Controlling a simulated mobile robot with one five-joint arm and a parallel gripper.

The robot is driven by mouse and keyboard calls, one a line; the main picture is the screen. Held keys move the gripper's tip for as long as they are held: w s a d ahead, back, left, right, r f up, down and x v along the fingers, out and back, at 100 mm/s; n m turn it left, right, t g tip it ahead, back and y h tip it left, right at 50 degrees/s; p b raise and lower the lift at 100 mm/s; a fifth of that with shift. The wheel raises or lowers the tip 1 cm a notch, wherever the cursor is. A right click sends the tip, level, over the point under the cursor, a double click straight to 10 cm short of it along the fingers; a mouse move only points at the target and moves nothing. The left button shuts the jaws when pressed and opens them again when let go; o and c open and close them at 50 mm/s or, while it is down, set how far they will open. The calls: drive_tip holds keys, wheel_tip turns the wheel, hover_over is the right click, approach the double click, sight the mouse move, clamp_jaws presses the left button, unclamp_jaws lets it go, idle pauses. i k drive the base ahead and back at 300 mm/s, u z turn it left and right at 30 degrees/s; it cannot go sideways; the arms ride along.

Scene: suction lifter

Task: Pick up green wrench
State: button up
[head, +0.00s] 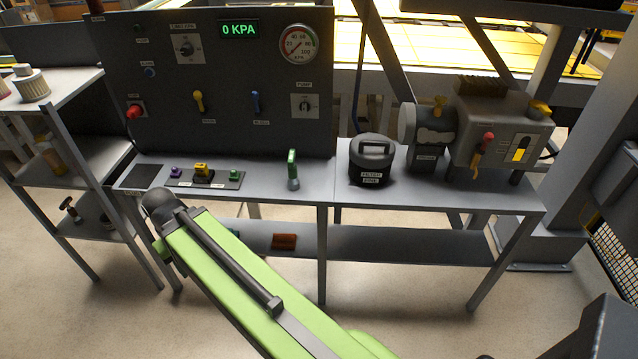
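A long green and dark grey arm part of mine reaches from the bottom middle up to the bench's left front. Its rounded dark end is near the bench edge, left of and apart from the green tool. My gripper cannot be made out in this view.
A tray with small purple, yellow and green parts (205,179) lies left of the green tool. A dark filter canister (371,160) and a pump (500,127) stand to the right. The panel (225,75) rises behind. An orange-brown block (284,241) sits on the lower shelf.

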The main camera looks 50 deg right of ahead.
sight(293, 182)
drive_tip(key=u, duration=0.2)
drive_tip(key=i, duration=0.9)
drive_tip(key=z, duration=0.1)
